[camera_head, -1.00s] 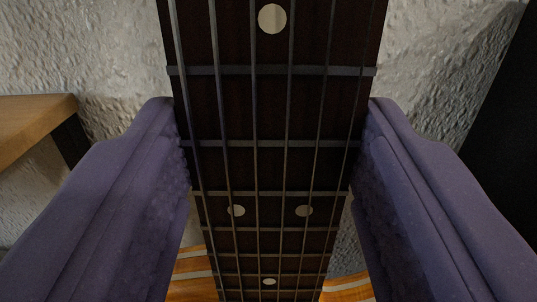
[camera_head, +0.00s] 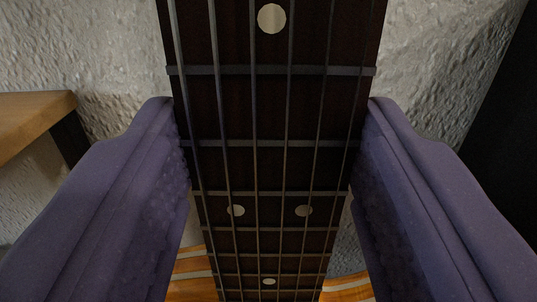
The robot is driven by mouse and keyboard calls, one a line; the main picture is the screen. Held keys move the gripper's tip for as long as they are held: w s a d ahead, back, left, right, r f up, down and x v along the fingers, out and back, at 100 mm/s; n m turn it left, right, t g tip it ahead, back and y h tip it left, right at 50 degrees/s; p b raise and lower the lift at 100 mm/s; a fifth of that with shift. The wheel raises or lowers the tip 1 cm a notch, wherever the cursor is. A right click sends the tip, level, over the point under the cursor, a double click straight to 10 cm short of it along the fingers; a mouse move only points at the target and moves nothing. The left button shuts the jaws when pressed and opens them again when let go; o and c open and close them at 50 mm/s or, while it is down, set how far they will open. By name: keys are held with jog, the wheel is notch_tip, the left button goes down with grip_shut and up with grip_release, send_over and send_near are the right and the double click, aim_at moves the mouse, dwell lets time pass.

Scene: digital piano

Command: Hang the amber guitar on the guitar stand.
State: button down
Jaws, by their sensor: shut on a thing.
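The amber guitar shows close up, with its dark fretted neck (camera_head: 270,110) running down the middle of the view, strings and pale dot inlays facing me. Part of its amber body (camera_head: 188,275) shows at the bottom, on both sides of the neck. My gripper (camera_head: 272,125) has purple padded fingers, one on each side of the neck, and is shut on it. The guitar's head and most of its body are out of view. The guitar stand is not in view.
A wooden shelf or table edge (camera_head: 35,125) with a dark support juts in at the left. A rough pale wall (camera_head: 100,50) stands behind the neck. A black surface (camera_head: 505,140) fills the right edge.

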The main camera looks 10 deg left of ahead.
jog(key=shift+r, duration=0.25)
jog(key=shift+c, duration=1.7)
grip_release()
jog(key=shift+o, duration=0.2)
jog(key=shift+s+f, duration=0.15)
jog(key=shift+f, duration=0.3)
jog(key=shift+r+p+v, duration=0.2)
jog(key=shift+p+v, duration=0.3)
jog(key=shift+v, duration=2)
